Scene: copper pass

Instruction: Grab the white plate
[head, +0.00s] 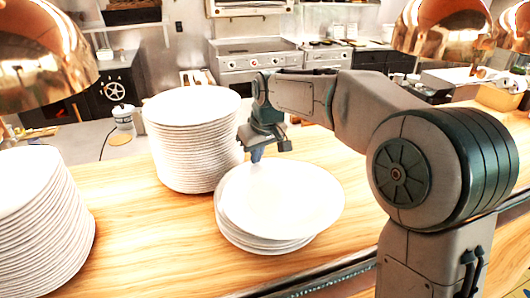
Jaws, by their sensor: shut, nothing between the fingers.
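A short stack of white plates (280,200) sits on the wooden counter near its front edge, with a wide white plate on top. A tall stack of white plates (192,140) stands behind it to the left. Another tall stack of white plates (38,225) is at the left edge, partly cut off. My gripper (256,158) points down at the back left rim of the short stack, between it and the tall stack. It is shut and holds nothing. Its fingertips are small, and I cannot tell whether they touch the rim.
The wooden counter (140,245) is clear between the left stack and the short stack. Copper lamps hang low at the upper left (45,55) and upper right (440,35). A grill (255,60) stands against the back wall.

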